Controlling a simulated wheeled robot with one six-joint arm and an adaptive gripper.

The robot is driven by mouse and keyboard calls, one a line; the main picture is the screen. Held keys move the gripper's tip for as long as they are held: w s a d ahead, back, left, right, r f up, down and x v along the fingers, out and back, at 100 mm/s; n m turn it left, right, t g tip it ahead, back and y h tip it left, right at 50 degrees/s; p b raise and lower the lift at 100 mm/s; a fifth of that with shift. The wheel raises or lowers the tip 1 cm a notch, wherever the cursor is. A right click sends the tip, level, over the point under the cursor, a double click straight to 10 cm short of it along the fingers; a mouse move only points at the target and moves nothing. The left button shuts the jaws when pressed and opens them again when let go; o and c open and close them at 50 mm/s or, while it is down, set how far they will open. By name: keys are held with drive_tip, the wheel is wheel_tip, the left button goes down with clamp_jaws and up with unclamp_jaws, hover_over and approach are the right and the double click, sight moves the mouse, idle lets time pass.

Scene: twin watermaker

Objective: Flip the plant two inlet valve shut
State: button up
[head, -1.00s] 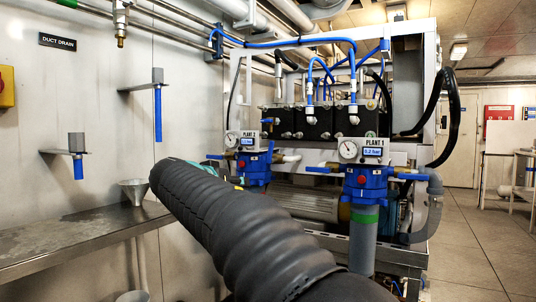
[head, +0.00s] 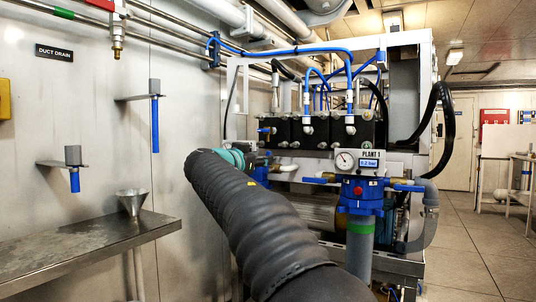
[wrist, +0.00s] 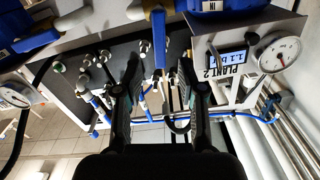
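In the wrist view the plant two inlet valve has a blue lever (wrist: 159,38) on a brass body, near the IN tag (wrist: 212,5). The lever lies between the two fingertips of my gripper (wrist: 158,62), which are apart with space on both sides. I cannot tell whether the lever is deep enough to be between the pads or just beyond them. The PLANT 2 gauge panel (wrist: 237,62) is to the right of the fingers. In the head view my arm hides that panel, and part of the blue plant two housing (head: 262,175) shows past my gripper (head: 250,156).
The PLANT 1 panel (head: 358,162) and its blue housing (head: 361,195) stand to the right. Black pump blocks (head: 310,130) and blue hoses sit behind. A steel bench (head: 85,245) with a funnel (head: 132,200) is at left. The floor (head: 470,245) is open at right.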

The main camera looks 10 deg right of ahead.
sight(268, 169)
drive_tip(key=shift+p+x, duration=0.6)
drive_tip(key=shift+x, duration=2)
clamp_jaws()
